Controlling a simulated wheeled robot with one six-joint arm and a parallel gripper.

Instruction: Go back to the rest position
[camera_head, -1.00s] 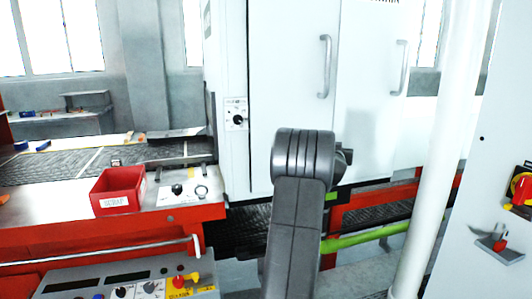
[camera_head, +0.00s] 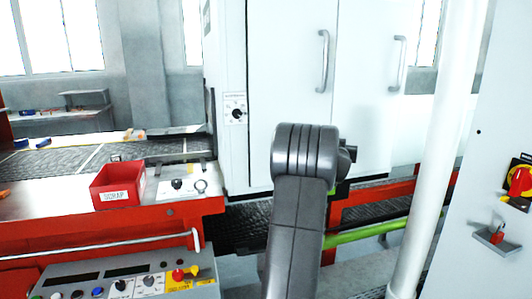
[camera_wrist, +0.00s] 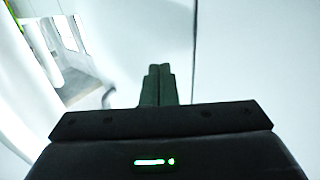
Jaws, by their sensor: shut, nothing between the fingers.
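My gripper (camera_wrist: 159,72) shows in the wrist view, its two dark fingers together and nothing between them. Beyond the fingertips is a white cabinet surface with a dark vertical seam. In the head view my grey arm rises in the middle of the picture, in front of the white cabinet (camera_head: 290,90). The gripper itself is hidden from the head view behind the arm.
A red bin marked SCRAP (camera_head: 118,186) stands on the machine's ledge beside the mesh belt (camera_head: 50,163). A control panel (camera_head: 125,282) is at lower left. A white pole (camera_head: 436,150) and a cabinet with a red-yellow switch (camera_head: 520,182) stand at right.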

